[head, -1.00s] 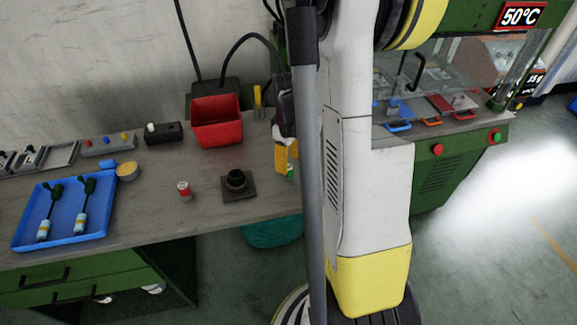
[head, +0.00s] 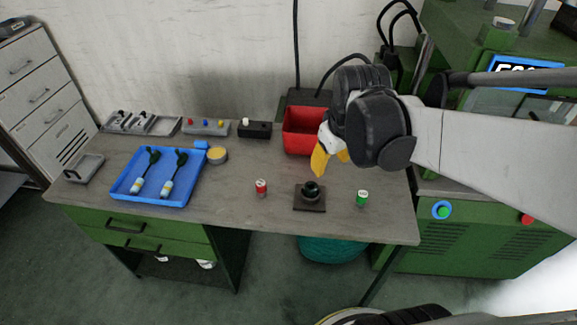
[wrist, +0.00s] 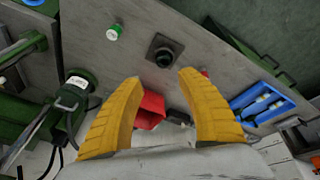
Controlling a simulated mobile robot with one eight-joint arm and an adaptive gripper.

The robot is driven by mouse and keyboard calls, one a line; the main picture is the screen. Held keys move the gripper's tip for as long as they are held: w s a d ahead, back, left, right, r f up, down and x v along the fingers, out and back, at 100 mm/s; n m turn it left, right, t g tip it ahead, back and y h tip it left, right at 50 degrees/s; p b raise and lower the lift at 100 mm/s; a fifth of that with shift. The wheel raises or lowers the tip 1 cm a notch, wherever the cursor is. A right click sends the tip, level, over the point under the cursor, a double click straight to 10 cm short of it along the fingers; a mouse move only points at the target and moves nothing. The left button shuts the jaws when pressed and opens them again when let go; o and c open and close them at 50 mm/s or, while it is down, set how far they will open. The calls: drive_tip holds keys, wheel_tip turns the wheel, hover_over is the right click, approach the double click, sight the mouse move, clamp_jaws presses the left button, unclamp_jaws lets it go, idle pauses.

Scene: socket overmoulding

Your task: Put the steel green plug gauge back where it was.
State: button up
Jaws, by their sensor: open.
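The green plug gauge (head: 362,197), a short green cylinder with a pale top, stands upright near the right end of the grey bench. It also shows in the wrist view (wrist: 114,32), apart from the fingers. My gripper (head: 331,162) is open and empty, its yellow fingers above the bench, up and left of the gauge in the head view. In the wrist view the gap between the fingers (wrist: 160,78) holds nothing. A similar red gauge (head: 261,187) stands left of the dark square plate with a black round socket (head: 311,190).
A red bin (head: 300,135) stands at the back, close to my gripper. A blue tray (head: 125,186) with two dark green tools lies at left. Small grey holders, a button box (head: 205,128) and a black box (head: 254,130) line the back. The front middle is clear.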

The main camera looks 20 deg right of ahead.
drive_tip(key=s+a+r+t, duration=0.1)
drive_tip(key=s+a+t, duration=0.1)
drive_tip(key=a, duration=0.3)
drive_tip(key=s+a+r+m+t+y, duration=0.1)
drive_tip(key=s+a+r, duration=0.1)
drive_tip(key=a, duration=0.4)
drive_tip(key=shift+s+a+r+t, duration=0.2)
drive_tip(key=shift+s+t, duration=0.2)
drive_tip(key=shift+s, duration=0.2)
